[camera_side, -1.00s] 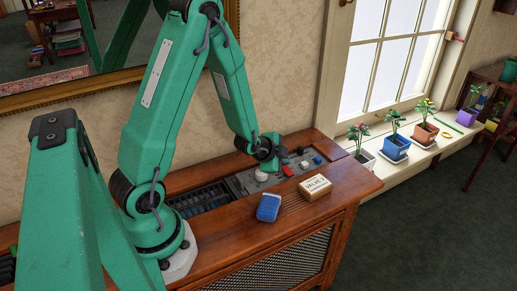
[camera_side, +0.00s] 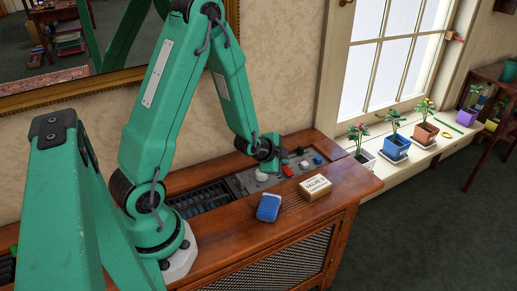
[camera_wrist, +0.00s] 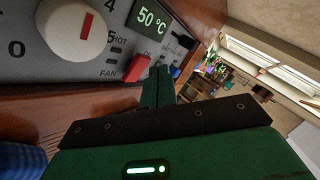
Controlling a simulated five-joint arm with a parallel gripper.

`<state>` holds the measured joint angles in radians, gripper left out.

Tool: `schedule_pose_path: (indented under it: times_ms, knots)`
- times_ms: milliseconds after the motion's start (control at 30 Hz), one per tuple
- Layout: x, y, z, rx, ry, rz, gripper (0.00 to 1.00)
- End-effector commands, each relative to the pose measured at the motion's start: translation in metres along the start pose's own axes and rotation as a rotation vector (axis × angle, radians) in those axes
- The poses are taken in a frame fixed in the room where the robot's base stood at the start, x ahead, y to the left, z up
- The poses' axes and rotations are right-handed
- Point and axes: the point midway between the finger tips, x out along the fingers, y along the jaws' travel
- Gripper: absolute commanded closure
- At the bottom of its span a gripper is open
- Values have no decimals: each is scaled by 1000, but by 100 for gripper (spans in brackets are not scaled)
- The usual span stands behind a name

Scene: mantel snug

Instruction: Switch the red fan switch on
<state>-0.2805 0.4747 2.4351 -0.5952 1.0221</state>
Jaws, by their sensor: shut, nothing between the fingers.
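The red fan switch (camera_side: 288,170) sits on the grey control panel (camera_side: 243,182) let into the wooden cabinet top. In the wrist view the red switch (camera_wrist: 136,68) stands up from the panel beside the word FAN. I cannot tell its position for sure. My gripper (camera_side: 276,163) is shut and empty, low over the panel just left of the switch in the side view. In the wrist view its green fingers (camera_wrist: 158,85) are together close beside the switch. I cannot tell whether they touch it.
A white dial (camera_wrist: 75,30) with a red mark and a display reading 50 °C (camera_wrist: 152,18) are on the panel. A blue knob (camera_side: 318,160) is farther right. A blue object (camera_side: 268,207) and a cream box marked VALVES (camera_side: 315,187) lie on the cabinet's front.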

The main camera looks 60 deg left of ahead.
Motion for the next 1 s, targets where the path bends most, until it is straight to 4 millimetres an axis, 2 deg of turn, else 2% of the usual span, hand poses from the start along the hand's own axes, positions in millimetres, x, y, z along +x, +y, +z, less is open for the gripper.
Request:
schedule_pose_path:
  times_ms: [1000]
  knots:
    - [6,5,4,0,-1,-1,100]
